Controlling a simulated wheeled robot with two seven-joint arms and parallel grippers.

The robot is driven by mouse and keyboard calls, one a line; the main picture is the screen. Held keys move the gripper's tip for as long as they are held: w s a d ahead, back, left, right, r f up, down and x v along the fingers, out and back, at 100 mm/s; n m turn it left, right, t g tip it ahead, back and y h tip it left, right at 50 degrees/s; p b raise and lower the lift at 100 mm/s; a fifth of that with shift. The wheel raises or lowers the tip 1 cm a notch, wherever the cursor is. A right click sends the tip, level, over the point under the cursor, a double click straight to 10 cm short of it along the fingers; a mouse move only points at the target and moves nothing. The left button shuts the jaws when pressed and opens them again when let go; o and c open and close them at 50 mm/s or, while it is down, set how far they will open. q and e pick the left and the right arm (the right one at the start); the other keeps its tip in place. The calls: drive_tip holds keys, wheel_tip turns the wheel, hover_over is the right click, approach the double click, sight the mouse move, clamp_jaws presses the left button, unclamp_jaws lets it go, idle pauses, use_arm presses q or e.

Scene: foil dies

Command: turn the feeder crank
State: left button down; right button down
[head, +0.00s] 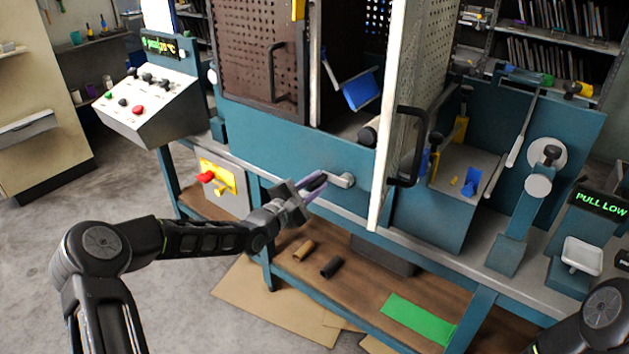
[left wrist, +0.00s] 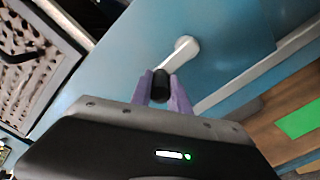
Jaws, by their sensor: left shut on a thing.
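The feeder crank (head: 343,181) is a light grey arm on the teal front panel of the machine, below the doorway. In the left wrist view its pale arm (left wrist: 181,52) runs from a hub on the panel to a black handle (left wrist: 160,84). My left gripper (head: 312,188) reaches in from the left, and its purple fingers are on either side of the black handle, shut on it. In the head view the fingers hide the handle. My right gripper is out of view; only part of my right arm shows at the lower right.
An open perforated door (head: 392,130) with a black handle stands edge-on just right of the crank. A control panel (head: 148,105) and a yellow plate with a red switch (head: 207,177) are at the left. A lower shelf (head: 345,290) holds dark and brown rolls and a green sheet.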

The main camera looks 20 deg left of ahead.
use_arm(q)
drive_tip(key=shift+s+d+f+n+b, duration=0.1)
drive_tip(key=shift+f+n+b, duration=0.4)
drive_tip(key=shift+n, duration=0.4)
drive_tip(key=shift+d+f+n+b, duration=0.15)
drive_tip(key=shift+f+n+b, duration=0.3)
drive_tip(key=shift+n, duration=0.45)
drive_tip(key=shift+s+d+f+n+b, duration=0.1)
drive_tip(key=shift+f+n+b, duration=0.4)
drive_tip(key=shift+n, duration=0.4)
drive_tip(key=c, duration=1.3)
unclamp_jaws()
drive_tip(key=shift+o, duration=0.2)
drive_tip(key=v, duration=0.7)
drive_tip(key=shift+s, duration=0.35)
